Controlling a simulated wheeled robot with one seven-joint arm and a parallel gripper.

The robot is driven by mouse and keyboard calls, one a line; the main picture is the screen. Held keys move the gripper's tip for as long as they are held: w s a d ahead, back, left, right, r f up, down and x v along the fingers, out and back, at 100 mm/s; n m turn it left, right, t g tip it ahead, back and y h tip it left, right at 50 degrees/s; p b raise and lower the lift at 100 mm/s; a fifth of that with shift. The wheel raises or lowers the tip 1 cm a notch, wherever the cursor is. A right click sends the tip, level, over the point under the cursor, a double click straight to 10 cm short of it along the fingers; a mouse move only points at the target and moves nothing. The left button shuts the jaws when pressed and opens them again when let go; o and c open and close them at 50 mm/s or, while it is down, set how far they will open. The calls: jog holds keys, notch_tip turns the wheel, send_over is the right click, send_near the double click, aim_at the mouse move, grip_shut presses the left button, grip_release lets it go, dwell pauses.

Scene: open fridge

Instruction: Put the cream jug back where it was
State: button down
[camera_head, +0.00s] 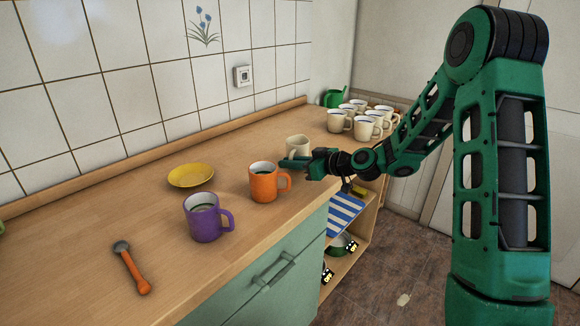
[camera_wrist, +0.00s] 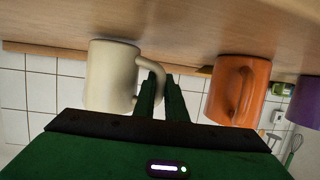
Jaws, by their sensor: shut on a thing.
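The cream jug (camera_head: 297,146) is at the middle of the wooden counter, upright, behind and right of the orange mug (camera_head: 263,183). In the wrist view, which is upside down, the jug (camera_wrist: 112,75) is at left and its handle reaches toward my fingers. My gripper (camera_head: 312,164) is shut on the jug's handle; its fingers (camera_wrist: 160,92) show at the handle in the wrist view. The jug's base is at or very near the counter; I cannot tell if it touches. My gripper hides part of it in the head view.
A purple mug (camera_head: 205,217), a yellow plate (camera_head: 191,175) and an orange-handled utensil (camera_head: 132,268) lie left. Several cream mugs (camera_head: 340,121) and a green pot (camera_head: 336,97) stand at the far end. Shelves with a striped cloth (camera_head: 345,214) are below. The counter behind the jug is clear.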

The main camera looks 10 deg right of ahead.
jog(key=shift+f, duration=0.2)
jog(key=c, duration=2.2)
grip_release()
jog(key=shift+f, duration=0.2)
jog(key=o, duration=0.4)
jog(key=shift+r, duration=0.15)
jog(key=v, duration=1.2)
jog(key=shift+s, duration=0.1)
